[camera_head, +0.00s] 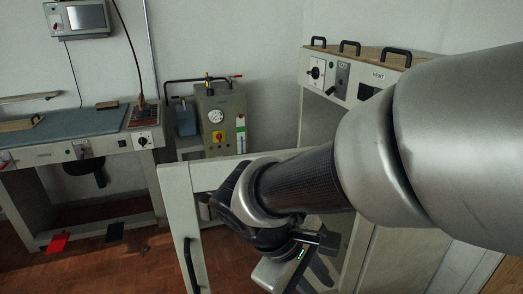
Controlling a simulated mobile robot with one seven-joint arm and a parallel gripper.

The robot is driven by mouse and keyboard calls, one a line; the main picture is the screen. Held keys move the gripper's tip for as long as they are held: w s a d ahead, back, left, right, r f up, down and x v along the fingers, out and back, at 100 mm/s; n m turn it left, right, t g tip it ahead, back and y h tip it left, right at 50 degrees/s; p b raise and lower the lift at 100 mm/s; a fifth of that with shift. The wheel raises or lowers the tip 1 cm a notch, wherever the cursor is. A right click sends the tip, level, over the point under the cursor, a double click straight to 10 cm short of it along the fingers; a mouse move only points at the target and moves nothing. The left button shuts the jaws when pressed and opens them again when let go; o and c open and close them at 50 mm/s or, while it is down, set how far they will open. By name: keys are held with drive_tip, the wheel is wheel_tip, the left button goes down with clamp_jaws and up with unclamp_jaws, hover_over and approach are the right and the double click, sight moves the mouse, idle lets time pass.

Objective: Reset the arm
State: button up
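My arm reaches in from the right edge across the picture, with its forearm angled down to the left. My gripper (302,268) is at the lower middle, below the bent wrist, in front of a pale cabinet. It points down and partly leaves the bottom of the frame. The hand and wrist hide much of the fingers, so I cannot tell whether they are open or shut. I see no object held in it.
A pale door or panel (178,205) with a black handle stands close left of my wrist. A cabinet with control knobs (316,72) is behind my arm. A grey boiler unit (222,110) stands behind. A blue-topped table (70,127) is left, with red (58,242) and black pedals below. Floor between is clear.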

drive_tip(key=d+r+m+t+y+p, duration=0.1)
drive_tip(key=r+m+y+p, duration=0.1)
drive_tip(key=r+p, duration=0.3)
drive_tip(key=d+r+m+t+y+p, duration=0.1)
drive_tip(key=r+m+p, duration=0.3)
drive_tip(key=r, duration=0.8)
drive_tip(key=s+d+r+m+t+y+p, duration=0.1)
drive_tip(key=d+r+m+t+y+p, duration=0.1)
drive_tip(key=r+p, duration=0.6)
drive_tip(key=shift+r+m+y, duration=0.3)
drive_tip(key=shift+r+m, duration=0.25)
drive_tip(key=shift+m, duration=0.35)
